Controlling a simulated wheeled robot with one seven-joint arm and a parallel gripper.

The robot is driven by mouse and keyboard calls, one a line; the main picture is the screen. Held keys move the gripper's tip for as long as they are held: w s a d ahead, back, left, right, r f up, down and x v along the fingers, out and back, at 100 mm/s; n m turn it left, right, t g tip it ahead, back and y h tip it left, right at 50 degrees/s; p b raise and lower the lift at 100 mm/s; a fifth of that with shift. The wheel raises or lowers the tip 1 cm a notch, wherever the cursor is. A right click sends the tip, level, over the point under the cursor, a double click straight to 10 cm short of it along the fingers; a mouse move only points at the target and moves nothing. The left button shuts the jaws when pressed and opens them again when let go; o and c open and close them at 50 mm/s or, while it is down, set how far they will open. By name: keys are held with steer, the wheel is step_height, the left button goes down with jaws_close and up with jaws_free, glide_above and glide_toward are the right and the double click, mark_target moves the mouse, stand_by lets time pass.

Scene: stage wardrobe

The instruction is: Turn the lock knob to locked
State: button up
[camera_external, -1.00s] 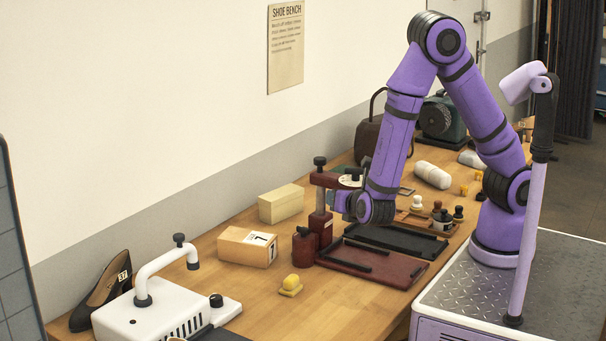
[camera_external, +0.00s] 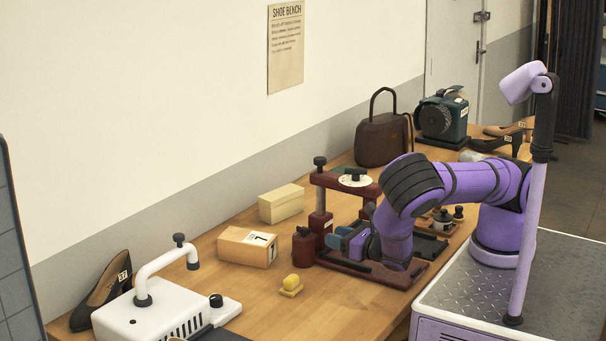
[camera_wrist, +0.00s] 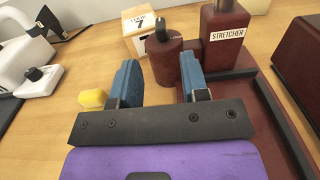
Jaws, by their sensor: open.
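The dark red stretcher (camera_external: 333,181) stands mid-bench, with its label in the wrist view (camera_wrist: 228,35). A black knob on a white dial (camera_external: 354,178) tops its right end; another black knob (camera_external: 320,161) tops the left post. A small red round body with a black knob (camera_wrist: 161,28) is beside the post, also in the external view (camera_external: 304,231). No knob's lock marking is readable, so I cannot tell which is the lock knob. My gripper (camera_wrist: 159,82) is open and empty, its blue fingers apart and low over the stretcher's base, short of the small red body.
A boxed block (camera_external: 246,247), a cream box (camera_external: 281,203) and a yellow piece (camera_external: 290,284) lie left of the stretcher. A white machine (camera_external: 160,310) stands at front left. A brown bag (camera_external: 382,138) and green machine (camera_external: 442,118) are behind.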

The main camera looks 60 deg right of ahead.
mark_target(310, 229)
steer(key=w, duration=1)
steer(key=shift+w, duration=0.4)
jaws_close()
